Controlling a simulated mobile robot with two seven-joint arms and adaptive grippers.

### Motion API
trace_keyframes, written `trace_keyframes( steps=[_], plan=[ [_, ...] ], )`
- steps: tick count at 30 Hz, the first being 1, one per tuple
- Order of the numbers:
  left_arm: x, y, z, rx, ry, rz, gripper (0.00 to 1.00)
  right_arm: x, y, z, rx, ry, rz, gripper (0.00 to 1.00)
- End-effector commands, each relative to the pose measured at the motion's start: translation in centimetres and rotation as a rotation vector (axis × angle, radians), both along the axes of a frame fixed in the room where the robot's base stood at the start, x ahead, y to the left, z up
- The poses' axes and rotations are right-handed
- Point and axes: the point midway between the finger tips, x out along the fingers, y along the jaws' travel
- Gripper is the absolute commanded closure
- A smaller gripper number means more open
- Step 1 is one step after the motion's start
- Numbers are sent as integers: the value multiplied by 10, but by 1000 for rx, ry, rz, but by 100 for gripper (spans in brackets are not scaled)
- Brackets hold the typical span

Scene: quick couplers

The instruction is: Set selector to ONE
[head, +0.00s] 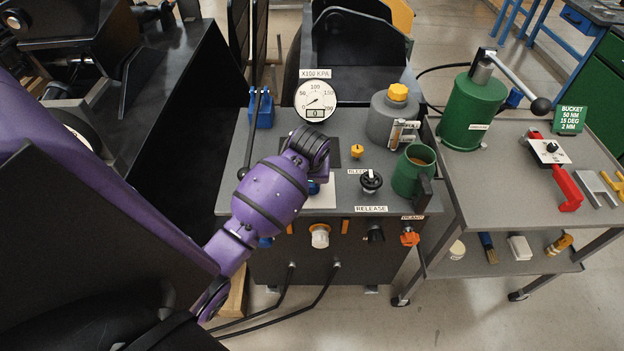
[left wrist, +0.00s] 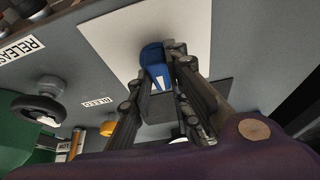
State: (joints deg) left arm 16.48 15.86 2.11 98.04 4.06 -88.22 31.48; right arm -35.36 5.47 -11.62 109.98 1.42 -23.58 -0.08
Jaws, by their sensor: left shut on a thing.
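The selector is a blue knob (left wrist: 155,66) with a pale mark, on a white plate (left wrist: 110,35) in the left wrist view. In the head view a bit of the blue knob (head: 314,188) shows under my gripper, and the white plate (head: 326,198) is mostly covered. My left gripper (left wrist: 168,62) is shut on the knob, with its fingers on either side of it. It also shows from above in the head view (head: 318,178). Any position marks on the plate are hidden or too small to read. My right gripper is in neither view.
A black RELEASE handwheel (head: 371,181), a yellow BLEED knob (head: 357,151) and a green mug (head: 413,170) stand right of my gripper. A gauge (head: 316,100) stands behind it. A thin upright rod with a black ball (head: 242,173) is at left. A tool cart (head: 480,190) is at right.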

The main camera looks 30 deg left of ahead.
Motion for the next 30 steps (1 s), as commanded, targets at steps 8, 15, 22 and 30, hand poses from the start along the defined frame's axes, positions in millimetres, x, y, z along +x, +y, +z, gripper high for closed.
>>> trace_keyframes(
  steps=[8,15,22,30],
  plan=[
    [0,0,-1,-1,0,5,100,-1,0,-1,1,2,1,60],
    [0,0,-1,-1,1,15,100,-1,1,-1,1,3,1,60],
    [0,-1,-1,-1,1,54,100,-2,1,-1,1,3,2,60],
    [1,-2,-1,-4,0,211,100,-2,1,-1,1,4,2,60]
  ],
)
